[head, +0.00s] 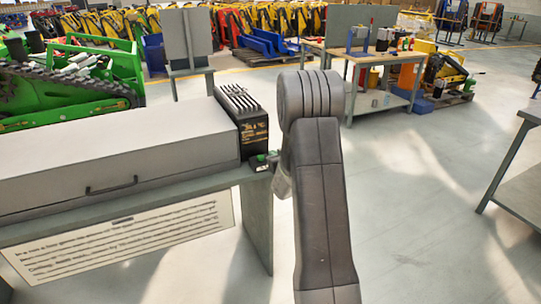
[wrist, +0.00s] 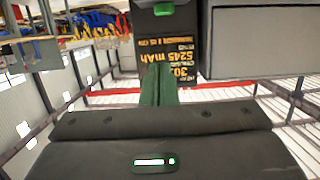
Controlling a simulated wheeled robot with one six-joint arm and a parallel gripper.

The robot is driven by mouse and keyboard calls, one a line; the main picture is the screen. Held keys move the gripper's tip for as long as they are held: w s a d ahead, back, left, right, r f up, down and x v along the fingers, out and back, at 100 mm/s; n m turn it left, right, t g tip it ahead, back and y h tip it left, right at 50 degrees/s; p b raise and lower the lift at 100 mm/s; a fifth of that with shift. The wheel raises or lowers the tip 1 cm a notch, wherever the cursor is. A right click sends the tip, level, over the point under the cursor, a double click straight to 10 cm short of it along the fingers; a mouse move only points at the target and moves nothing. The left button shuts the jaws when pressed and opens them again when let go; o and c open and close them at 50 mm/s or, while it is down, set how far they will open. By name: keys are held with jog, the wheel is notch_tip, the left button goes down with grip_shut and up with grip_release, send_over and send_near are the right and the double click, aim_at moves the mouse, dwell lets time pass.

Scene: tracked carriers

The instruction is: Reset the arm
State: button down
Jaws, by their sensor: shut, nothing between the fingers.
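My gripper (wrist: 158,72) shows in the wrist view as two green fingers pressed together, with nothing between them. Its fingertips point at the printed face of a black battery box (wrist: 180,45), whose yellow lettering appears upside down and includes "5245 mAh". I cannot tell whether they touch it. In the head view the battery box (head: 241,118) stands upright at the right end of the bench. My arm (head: 318,200) rises just right of the bench, bent at the top, and mostly hides the gripper.
A long grey case (head: 110,150) with a handle fills the bench (head: 258,220) left of the battery box. A green tracked carrier (head: 75,85) stands behind. A worktable (head: 375,100) stands at back right, and another table edge (head: 520,180) at far right. Floor between is clear.

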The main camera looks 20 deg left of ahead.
jog(key=shift+s+d+r, duration=0.1)
jog(key=shift+s+d, duration=0.1)
dwell(0.5)
